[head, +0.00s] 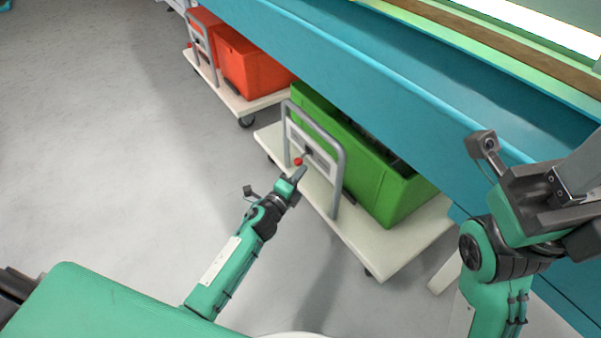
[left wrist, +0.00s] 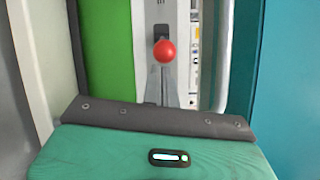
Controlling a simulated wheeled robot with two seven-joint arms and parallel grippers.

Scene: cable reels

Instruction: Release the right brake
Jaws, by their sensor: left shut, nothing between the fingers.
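The brake is a lever with a red ball knob (head: 298,162) on a light panel inside the grey handle frame (head: 340,165) of the green crate's cart. The knob also shows upright in the left wrist view (left wrist: 164,52), in front of a dark slot. My left gripper (head: 301,172) is shut and empty, its fingertips close beside the knob in the head view. I cannot tell whether they touch it. My right gripper (head: 578,185) is raised at the right edge; its fingertips are not clearly visible.
The green crate (head: 372,185) sits on a white cart (head: 385,248). Another white cart (head: 238,100) with red crates (head: 252,68) stands farther left. A long blue structure (head: 400,85) runs behind both carts. The grey floor to the left is clear.

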